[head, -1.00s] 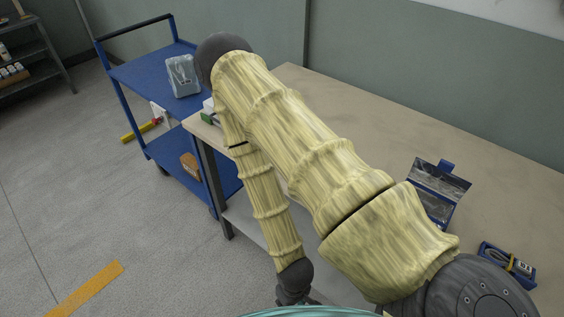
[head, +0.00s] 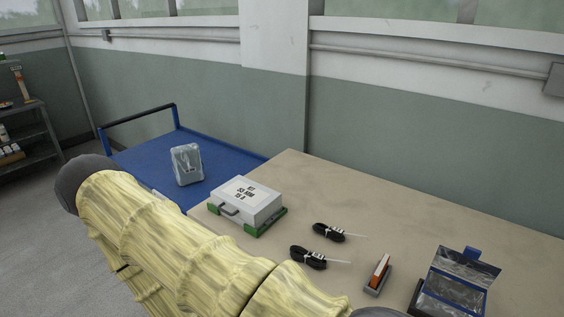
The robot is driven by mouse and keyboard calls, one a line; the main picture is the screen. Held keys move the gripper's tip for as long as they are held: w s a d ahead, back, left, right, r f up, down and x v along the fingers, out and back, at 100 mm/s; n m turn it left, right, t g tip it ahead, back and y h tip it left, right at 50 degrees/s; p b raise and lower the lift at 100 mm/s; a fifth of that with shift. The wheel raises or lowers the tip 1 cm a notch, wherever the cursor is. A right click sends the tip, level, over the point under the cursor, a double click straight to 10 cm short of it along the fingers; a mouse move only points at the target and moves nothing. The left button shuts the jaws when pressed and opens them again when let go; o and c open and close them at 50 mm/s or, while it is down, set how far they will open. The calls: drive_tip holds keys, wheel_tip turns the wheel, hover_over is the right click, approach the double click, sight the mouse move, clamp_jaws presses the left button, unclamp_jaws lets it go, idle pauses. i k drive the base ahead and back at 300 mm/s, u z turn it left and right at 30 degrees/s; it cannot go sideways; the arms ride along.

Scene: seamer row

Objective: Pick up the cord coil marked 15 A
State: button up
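Two black cord coils lie on the tan table in the head view. The farther cord coil (head: 326,231) and the nearer cord coil (head: 307,258) each have a white tag with a pale tail pointing right. The marks on the tags are too small to read, so I cannot tell which one is 15 A. My arm crosses the lower left of the view in front of the table. My gripper is outside the view.
A white case with green base (head: 249,204) stands left of the coils. A small holder with an orange item (head: 378,275) and an open blue box (head: 457,280) are to the right. A blue cart (head: 145,165) carries a clear wrapped item (head: 187,165). The table (head: 420,220) is clear behind the coils.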

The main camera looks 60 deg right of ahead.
sight(316, 261)
drive_tip(key=z, duration=0.05)
drive_tip(key=i, duration=1.95)
drive_tip(key=z, duration=3.85)
